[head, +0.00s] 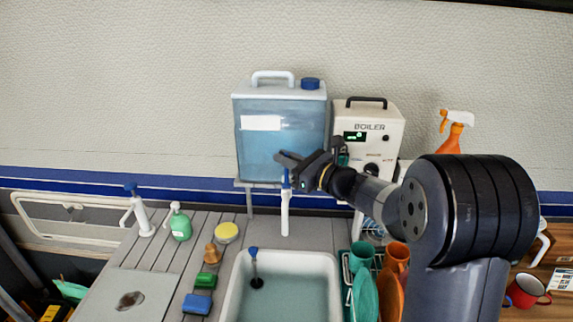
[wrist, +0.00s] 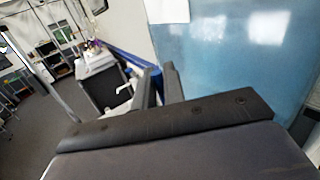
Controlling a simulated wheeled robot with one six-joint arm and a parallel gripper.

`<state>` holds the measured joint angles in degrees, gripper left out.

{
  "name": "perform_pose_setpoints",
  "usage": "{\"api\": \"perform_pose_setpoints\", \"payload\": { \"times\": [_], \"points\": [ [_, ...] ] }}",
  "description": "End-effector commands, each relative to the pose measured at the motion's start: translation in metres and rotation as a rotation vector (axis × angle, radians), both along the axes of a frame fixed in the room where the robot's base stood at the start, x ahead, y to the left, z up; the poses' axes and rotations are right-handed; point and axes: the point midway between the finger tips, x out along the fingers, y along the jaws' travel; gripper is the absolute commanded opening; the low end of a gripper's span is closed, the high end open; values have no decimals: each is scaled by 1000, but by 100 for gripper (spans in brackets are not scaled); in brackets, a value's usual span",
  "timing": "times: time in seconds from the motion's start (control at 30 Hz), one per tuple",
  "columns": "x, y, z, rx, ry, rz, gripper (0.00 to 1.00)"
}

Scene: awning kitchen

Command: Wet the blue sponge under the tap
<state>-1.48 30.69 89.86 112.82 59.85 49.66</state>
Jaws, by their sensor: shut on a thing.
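The blue sponge (head: 197,303) lies on the grooved counter left of the sink (head: 230,299), in front of a green sponge (head: 205,281). The white tap (head: 285,215) with a blue top (head: 286,181) hangs below the blue water tank (head: 268,155), above the sink's back edge. No stream shows below its spout. My gripper (head: 283,160) is at the tap's top, in front of the tank, and shut on what appears to be the tap's lever.
A boiler (head: 368,125) stands right of the tank. Cups and plates stand in a rack (head: 345,281) right of the sink. A soap bottle (head: 180,226), a pump (head: 139,212), a yellow round pad (head: 227,232) and a wooden-coloured brush (head: 211,253) stand left of the sink.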

Motion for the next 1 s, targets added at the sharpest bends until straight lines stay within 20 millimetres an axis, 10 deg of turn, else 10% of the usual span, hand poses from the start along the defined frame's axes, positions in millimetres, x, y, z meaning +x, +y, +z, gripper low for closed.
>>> {"api": "perform_pose_setpoints", "payload": {
  "times": [0.9,1.0],
  "points": [
    [-13,0,-2,-5,-154,-1,0],
    [-13,0,-2,-5,-154,-1,19]
  ]
}}
